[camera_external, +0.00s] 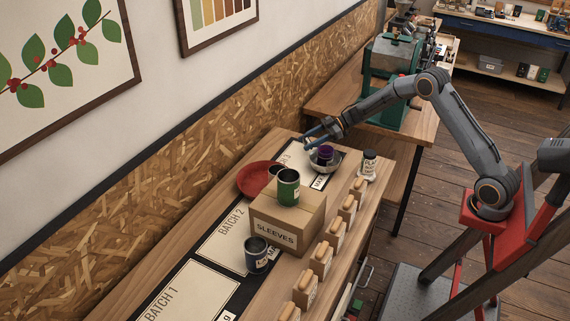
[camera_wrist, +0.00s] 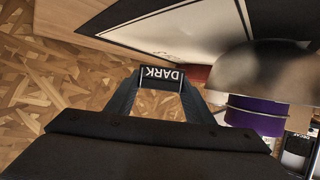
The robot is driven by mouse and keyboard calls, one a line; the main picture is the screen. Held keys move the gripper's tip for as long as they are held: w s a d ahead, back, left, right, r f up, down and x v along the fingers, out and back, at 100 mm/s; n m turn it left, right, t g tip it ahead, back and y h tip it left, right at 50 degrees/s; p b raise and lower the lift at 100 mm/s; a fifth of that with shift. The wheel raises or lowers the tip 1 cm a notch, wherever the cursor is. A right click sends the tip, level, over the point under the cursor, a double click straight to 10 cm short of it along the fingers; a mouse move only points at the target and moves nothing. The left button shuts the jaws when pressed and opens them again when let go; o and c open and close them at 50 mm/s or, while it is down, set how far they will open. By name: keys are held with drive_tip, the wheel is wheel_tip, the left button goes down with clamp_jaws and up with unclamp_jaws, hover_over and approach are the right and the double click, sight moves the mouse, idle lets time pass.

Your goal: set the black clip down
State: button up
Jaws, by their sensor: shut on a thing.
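The black clip (camera_wrist: 161,78) bears a white "DARK" label, upside down in the wrist view. My gripper (camera_wrist: 160,82) is shut on it, with a finger at each end of the clip. In the external view my gripper (camera_external: 309,139) hangs over the far part of the bench, above and left of a metal bowl (camera_external: 336,163). The clip is too small to make out there. No surface visibly touches the clip in the wrist view.
A purple can (camera_external: 325,154) stands in the bowl; both are close to my gripper. A red plate (camera_external: 254,184), a "SLEEVES" carton (camera_external: 276,234) bearing a green can (camera_external: 288,188), a dark can (camera_external: 257,257) and a jar (camera_external: 369,164) are nearby. The Batch 1 card (camera_external: 192,292) looks bare.

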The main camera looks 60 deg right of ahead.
sight(308, 153)
drive_tip(key=shift+f, duration=1.95)
drive_tip(key=shift+f, duration=0.1)
drive_tip(key=o, duration=0.7)
drive_tip(key=shift+o, duration=0.2)
drive_tip(key=shift+r, duration=0.2)
drive_tip(key=v, duration=1.1)
drive_tip(key=shift+s+d+b, duration=0.1)
drive_tip(key=shift+b, duration=0.25)
drive_tip(key=shift+s+d+r, duration=0.15)
drive_tip(key=shift+s+d, duration=0.05)
drive_tip(key=shift+s, duration=0.05)
drive_tip(key=c, duration=0.4)
